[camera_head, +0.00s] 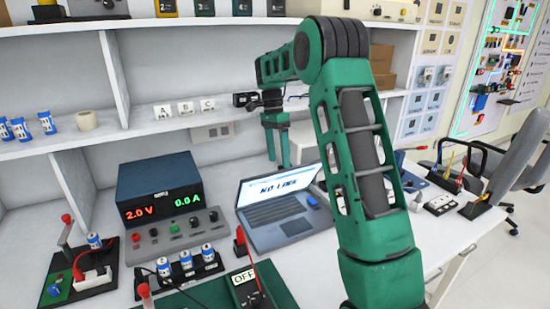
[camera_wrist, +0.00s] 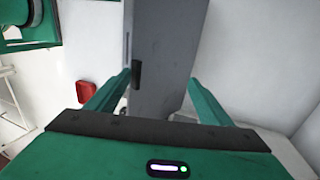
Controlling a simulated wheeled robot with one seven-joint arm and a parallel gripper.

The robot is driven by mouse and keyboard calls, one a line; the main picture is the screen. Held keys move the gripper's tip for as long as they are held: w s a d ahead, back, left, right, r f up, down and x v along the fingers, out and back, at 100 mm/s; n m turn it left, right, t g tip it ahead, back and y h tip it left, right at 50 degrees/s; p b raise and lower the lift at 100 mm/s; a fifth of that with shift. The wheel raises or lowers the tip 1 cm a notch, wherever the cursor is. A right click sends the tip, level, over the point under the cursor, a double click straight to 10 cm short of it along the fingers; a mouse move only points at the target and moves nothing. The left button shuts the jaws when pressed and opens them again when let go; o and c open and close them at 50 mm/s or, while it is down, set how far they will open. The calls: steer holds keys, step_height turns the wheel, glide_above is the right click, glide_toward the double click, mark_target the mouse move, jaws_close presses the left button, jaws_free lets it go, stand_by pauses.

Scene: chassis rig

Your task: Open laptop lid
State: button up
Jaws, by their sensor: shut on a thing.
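The laptop (camera_head: 283,225) stands on the white bench, right of the power supply. Its lid (camera_head: 262,190) is raised, and the lit screen faces my head camera. My gripper (camera_head: 278,162) points down at the lid's top edge, partly hidden behind it. In the wrist view, my gripper (camera_wrist: 159,82) has its green fingers on either side of a grey slab, which appears to be the laptop lid (camera_wrist: 168,40). The fingers are shut on it. The exact contact is hard to see.
A power supply (camera_head: 158,190) stands left of the laptop. A shelf (camera_head: 165,127) with A, B, C blocks hangs above. My upright arm link covers the bench right of the laptop.

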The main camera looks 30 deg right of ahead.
steer(key=shift+w+a+r, duration=0.1)
steer(key=shift+w+r, duration=0.2)
steer(key=shift+r, duration=0.25)
steer(key=shift+w+r, duration=0.3)
steer(key=shift+r, duration=0.25)
steer(key=c, duration=0.7)
steer(key=v, duration=0.8)
steer(key=shift+s+r, duration=0.15)
steer(key=shift+r, duration=0.1)
steer(key=shift+c, duration=0.2)
